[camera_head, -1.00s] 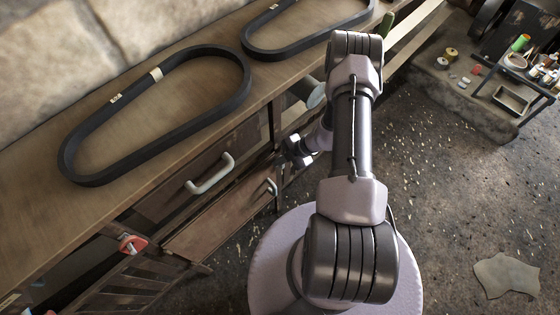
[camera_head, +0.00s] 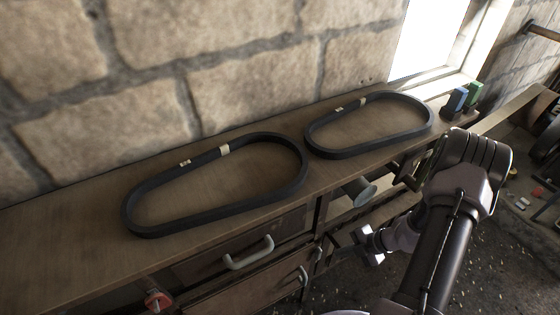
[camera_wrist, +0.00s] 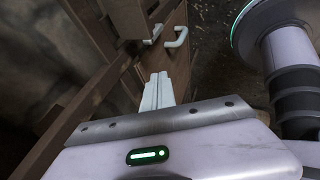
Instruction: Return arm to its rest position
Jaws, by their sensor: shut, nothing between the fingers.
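My gripper (camera_wrist: 158,82) shows in the wrist view with its pale fingers together and nothing between them. It points toward a brown wooden front with white handles (camera_wrist: 176,38). In the head view my arm comes up from the lower right and bends over, with the gripper end (camera_head: 370,246) low in front of the bench drawers, partly hidden by dark parts. Two black belts lie on the bench top, a left belt (camera_head: 165,232) and a right belt (camera_head: 350,155), both clear of my arm.
The wooden workbench (camera_head: 60,245) runs along a stone wall. A white drawer handle (camera_head: 250,254), an open drawer (camera_head: 375,217) and a grey cup-like object (camera_head: 360,191) are close to the gripper. Blue (camera_head: 455,103) and green (camera_head: 474,95) items stand at the bench's far end.

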